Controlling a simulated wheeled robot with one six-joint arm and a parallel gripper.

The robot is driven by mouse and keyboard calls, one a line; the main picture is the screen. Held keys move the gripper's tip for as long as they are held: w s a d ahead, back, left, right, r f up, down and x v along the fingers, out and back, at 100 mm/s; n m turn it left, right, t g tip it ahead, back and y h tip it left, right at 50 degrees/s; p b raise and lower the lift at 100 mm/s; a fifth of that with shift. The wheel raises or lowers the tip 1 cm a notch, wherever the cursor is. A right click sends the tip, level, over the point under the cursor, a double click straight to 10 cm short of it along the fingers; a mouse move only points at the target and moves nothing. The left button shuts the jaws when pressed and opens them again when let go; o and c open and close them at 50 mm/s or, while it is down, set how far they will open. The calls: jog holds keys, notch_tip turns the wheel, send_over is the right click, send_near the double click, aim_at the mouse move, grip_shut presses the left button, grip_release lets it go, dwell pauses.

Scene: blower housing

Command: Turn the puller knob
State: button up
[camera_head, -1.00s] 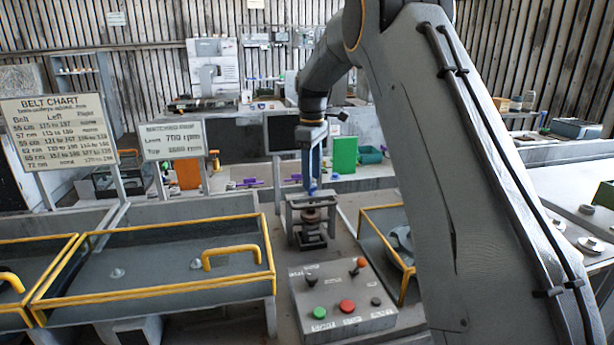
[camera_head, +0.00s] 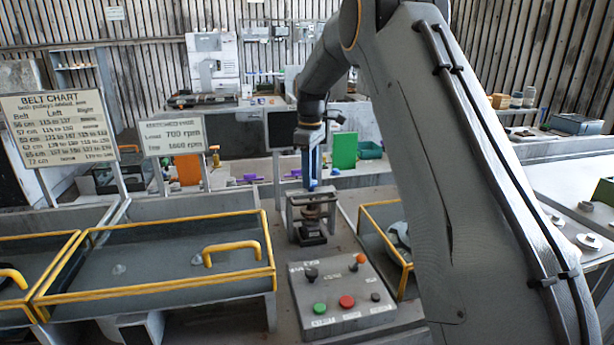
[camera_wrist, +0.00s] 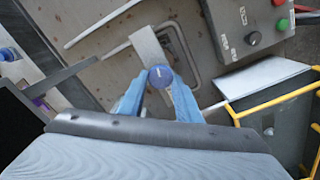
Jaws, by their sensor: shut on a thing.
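The puller (camera_head: 311,217) is a small grey frame standing on the bench in the middle of the head view. Its blue round knob (camera_wrist: 161,76) shows from above in the wrist view, with a pale mark on its top, at the end of a light grey crossbar (camera_wrist: 147,47). My gripper (camera_wrist: 160,85) has blue fingers, one on each side of the knob, and is shut on it. In the head view my gripper (camera_head: 311,183) points straight down onto the top of the puller, and the knob is hidden between the fingers.
A control box (camera_head: 343,297) with green and red buttons stands in front of the puller. A yellow-railed tray (camera_head: 150,285) is to the left, another yellow-railed bin (camera_head: 375,250) to the right. A dark screen (camera_head: 281,130) stands behind.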

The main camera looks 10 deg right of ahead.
jog(key=shift+s+d+m, duration=0.1)
jog(key=shift+d+m, duration=0.1)
jog(key=shift+m, duration=0.1)
dwell(0.4)
jog(key=m, duration=0.4)
jog(key=shift+f+b, duration=0.1)
jog(key=shift+b, duration=0.25)
jog(key=m, duration=0.6)
jog(key=shift+m, duration=0.3)
jog(key=m, duration=0.5)
jog(key=shift+b, duration=0.35)
jog(key=m, duration=0.5)
jog(key=shift+a+m, duration=0.1)
jog(key=shift+m, duration=0.2)
